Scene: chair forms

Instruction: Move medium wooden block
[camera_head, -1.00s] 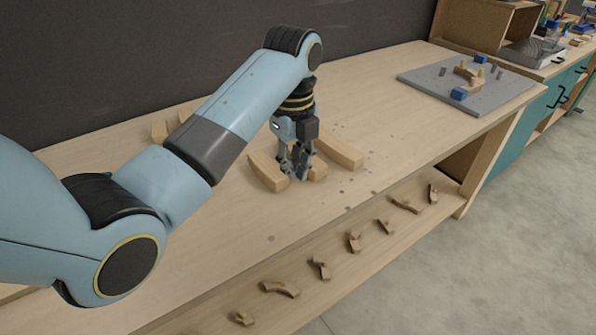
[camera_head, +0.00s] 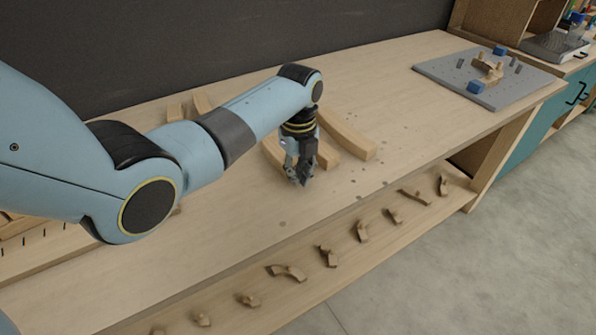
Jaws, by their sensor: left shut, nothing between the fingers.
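Three light wooden blocks lie close together on the workbench. A long curved block (camera_head: 348,137) is on the right, a shorter block (camera_head: 327,156) is in the middle, and another block (camera_head: 271,150) is on the left, partly hidden by my arm and gripper. I cannot tell for sure which is the medium one. My left gripper (camera_head: 301,181) points down with its fingers shut and empty. It is at the front ends of the left and middle blocks and overlaps them in the view; whether it touches them is unclear. My right gripper is out of view.
Two wooden pieces (camera_head: 202,102) stick out behind my left arm. A grey pegboard (camera_head: 448,72) with blue blocks and wooden parts lies at the far right of the bench. Several small wooden pieces lie on the lower shelf (camera_head: 300,296). The bench front is clear.

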